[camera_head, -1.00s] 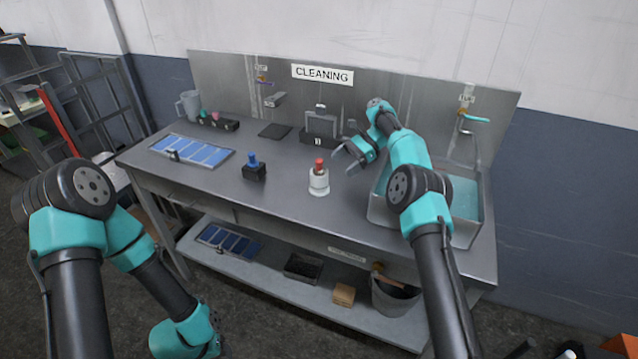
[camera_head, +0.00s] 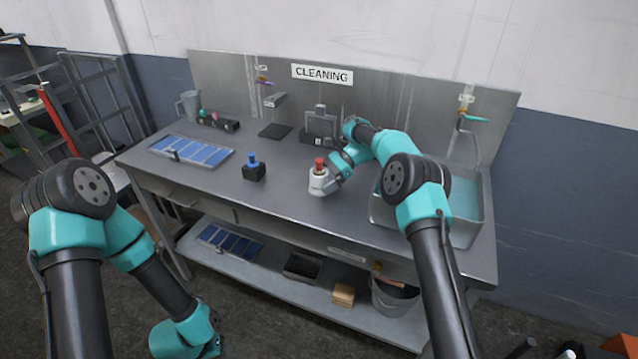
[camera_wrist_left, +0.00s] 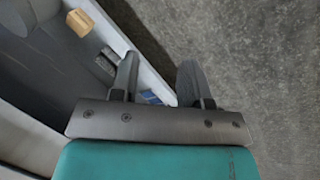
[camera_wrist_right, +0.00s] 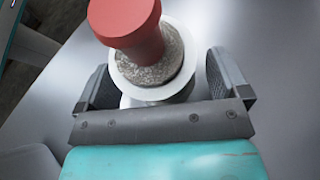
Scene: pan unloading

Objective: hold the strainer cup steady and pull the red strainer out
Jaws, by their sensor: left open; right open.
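The white strainer cup (camera_head: 317,183) stands upright on the steel table, and the red strainer (camera_head: 319,165) sits in its top. In the right wrist view the red strainer (camera_wrist_right: 130,22) rises from a grey, grainy surface inside the cup's white rim (camera_wrist_right: 188,50). My right gripper (camera_head: 325,185) is at the cup, low on its right side. In the right wrist view its open fingers (camera_wrist_right: 160,75) lie on both sides of the cup; contact is not clear. My left gripper (camera_wrist_left: 158,75) is open and empty, away from the tabletop, above the floor and lower shelf.
A black block with a blue-topped piece (camera_head: 254,172) stands left of the cup. A blue panel (camera_head: 192,151) lies farther left. A sink (camera_head: 385,212) is at the right, and a dark container (camera_head: 321,125) stands behind. The table's front is clear.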

